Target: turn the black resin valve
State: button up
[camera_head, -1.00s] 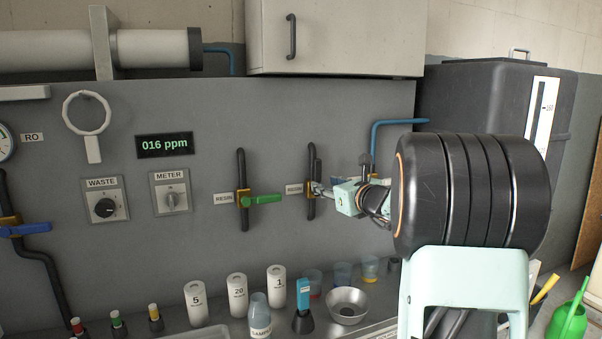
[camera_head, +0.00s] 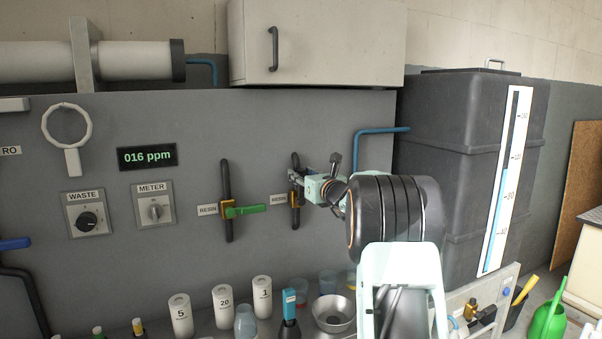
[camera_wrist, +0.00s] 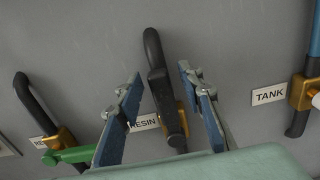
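The black resin valve (camera_wrist: 172,122) is a brass body on a vertical black pipe, beside a RESIN label. Its black lever (camera_wrist: 159,86) lies roughly along the pipe, pointing up. In the wrist view my gripper (camera_wrist: 160,79) is open, with one blue-padded finger on each side of the lever and visible gaps on both sides. In the head view my gripper (camera_head: 302,180) is at the valve's brass body (camera_head: 296,200) and hides most of the lever.
A green-handled resin valve (camera_head: 243,211) sits to the left, and a TANK-labelled valve (camera_wrist: 301,93) to the right. Bottles (camera_head: 222,305), a steel bowl (camera_head: 333,313) and cups stand below. A dark tank (camera_head: 450,150) stands at the right.

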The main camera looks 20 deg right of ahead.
jog(key=shift+w, duration=0.45)
grip_shut()
